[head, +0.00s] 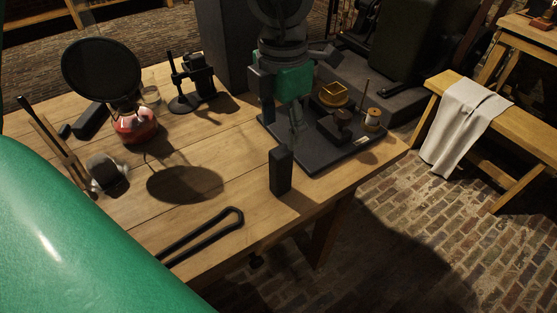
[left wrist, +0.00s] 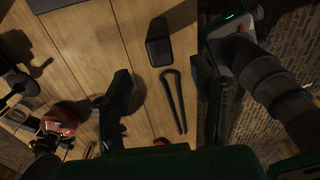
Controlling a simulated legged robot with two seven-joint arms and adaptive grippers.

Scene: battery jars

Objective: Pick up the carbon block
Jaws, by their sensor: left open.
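The carbon block (head: 281,171) is a dark upright block near the table's right front edge, just in front of a dark slab. It also shows in the left wrist view (left wrist: 158,42), at the top middle. My left gripper (head: 284,112) hangs in the air, pointing down, and appears above and behind the block in the head view. In the left wrist view my left gripper (left wrist: 163,82) has its two fingers spread wide with nothing between them. The block lies ahead of the fingers, apart from them. My right gripper is not in view.
Black tongs (head: 205,234) lie on the table (head: 235,180) near the block. A red burner (head: 135,126) stands at the left. Bare wood lies left of the block.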

